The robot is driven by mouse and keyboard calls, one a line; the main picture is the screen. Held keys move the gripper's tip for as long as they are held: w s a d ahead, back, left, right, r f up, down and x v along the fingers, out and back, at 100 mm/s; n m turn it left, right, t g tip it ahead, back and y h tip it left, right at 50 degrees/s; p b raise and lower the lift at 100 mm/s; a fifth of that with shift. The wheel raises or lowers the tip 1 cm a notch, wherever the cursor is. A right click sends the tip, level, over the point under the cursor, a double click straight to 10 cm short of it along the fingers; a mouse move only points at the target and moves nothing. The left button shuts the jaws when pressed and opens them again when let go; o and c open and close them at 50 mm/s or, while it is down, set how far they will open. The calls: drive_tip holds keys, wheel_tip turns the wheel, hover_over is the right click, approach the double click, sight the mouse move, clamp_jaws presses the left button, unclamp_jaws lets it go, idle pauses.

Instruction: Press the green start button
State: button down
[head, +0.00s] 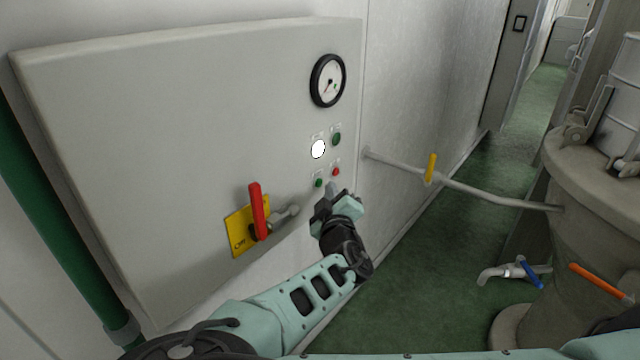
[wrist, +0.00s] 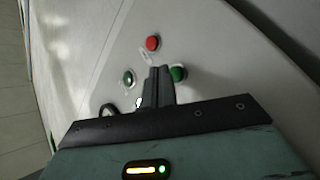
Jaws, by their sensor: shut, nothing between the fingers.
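The small green button (head: 318,182), which looks like the start button, sits low on the grey panel (head: 170,130), left of a small red button (head: 336,171). In the wrist view the same green button (wrist: 178,73) shows just right of my fingertips, partly covered by them. My gripper (head: 331,189) is shut and empty, with its tips close to the panel just below and right of the green button. In the wrist view my gripper (wrist: 159,70) points at the panel between the buttons. I cannot tell whether the tips touch the panel.
A red lever (head: 258,211) on a yellow plate (head: 238,238) juts out at lower left. A pipe with a yellow valve handle (head: 431,168) runs right.

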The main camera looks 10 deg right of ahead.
drive_tip(key=shift+w, duration=0.1)
idle(0.3)
drive_tip(key=shift+w+a+b, duration=0.2)
drive_tip(key=shift+w+b, duration=0.05)
drive_tip(key=shift+b, duration=0.05)
drive_tip(key=shift+w+a, duration=0.25)
drive_tip(key=shift+w, duration=0.05)
idle(0.7)
drive_tip(key=shift+s+d, duration=0.1)
drive_tip(key=shift+s, duration=0.05)
drive_tip(key=shift+s+d, duration=0.35)
drive_tip(key=shift+s, duration=0.15)
idle(0.3)
drive_tip(key=s+d, duration=0.1)
drive_tip(key=s, duration=0.1)
drive_tip(key=s+d, duration=0.2)
idle(0.4)
idle(0.5)
